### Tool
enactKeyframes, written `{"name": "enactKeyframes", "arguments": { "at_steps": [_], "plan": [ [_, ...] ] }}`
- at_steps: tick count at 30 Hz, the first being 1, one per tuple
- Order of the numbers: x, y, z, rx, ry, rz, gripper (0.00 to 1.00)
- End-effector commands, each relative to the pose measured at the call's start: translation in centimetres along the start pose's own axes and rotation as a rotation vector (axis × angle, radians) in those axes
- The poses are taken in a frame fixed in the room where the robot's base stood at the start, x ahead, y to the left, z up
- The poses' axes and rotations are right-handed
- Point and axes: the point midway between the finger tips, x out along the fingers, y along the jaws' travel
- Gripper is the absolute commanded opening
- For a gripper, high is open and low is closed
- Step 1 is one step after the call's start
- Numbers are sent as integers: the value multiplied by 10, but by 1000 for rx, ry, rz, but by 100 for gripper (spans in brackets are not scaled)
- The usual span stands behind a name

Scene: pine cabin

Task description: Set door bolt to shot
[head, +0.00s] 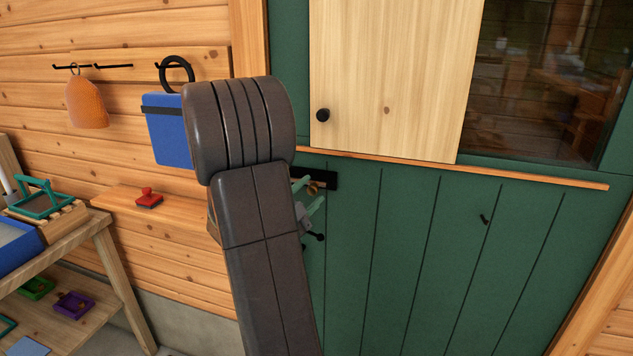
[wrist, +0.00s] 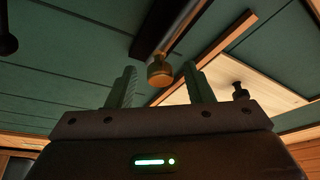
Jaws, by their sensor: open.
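The door bolt shows in the wrist view as a brass knob (wrist: 160,73) on a pale metal rod (wrist: 182,36), along a black backing plate (wrist: 158,22). In the head view the black plate (head: 325,179) is on the green door (head: 400,230), just below the wooden ledge, partly hidden by my arm. My gripper (head: 314,191) is open at the bolt, its two greenish fingers apart. In the wrist view the knob appears between the fingertips, with gaps on both sides; I cannot tell how deep it sits. Whether the rod enters a keeper is hidden.
A pale wooden panel (head: 390,75) with a black knob (head: 323,115) is above the bolt, beside a window (head: 540,70). A black handle (head: 318,237) is below. At left are a blue container (head: 165,130), a shelf with a red stamp (head: 148,199), and a bench (head: 110,265).

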Motion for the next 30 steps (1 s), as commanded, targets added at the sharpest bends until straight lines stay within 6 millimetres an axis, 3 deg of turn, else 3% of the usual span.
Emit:
{"name": "enactKeyframes", "arguments": {
  "at_steps": [6, 17, 18, 25, 30],
  "plan": [
    [28, 0, -1, 0, 1, 1, 47],
    [34, 0, 0, 0, 0, -1, 47],
    [34, 0, 0, 0, 0, -1, 45],
    [34, 0, 0, 0, 0, -2, 0],
    [32, -4, 6, 2, 0, -5, 0]
  ]
}}
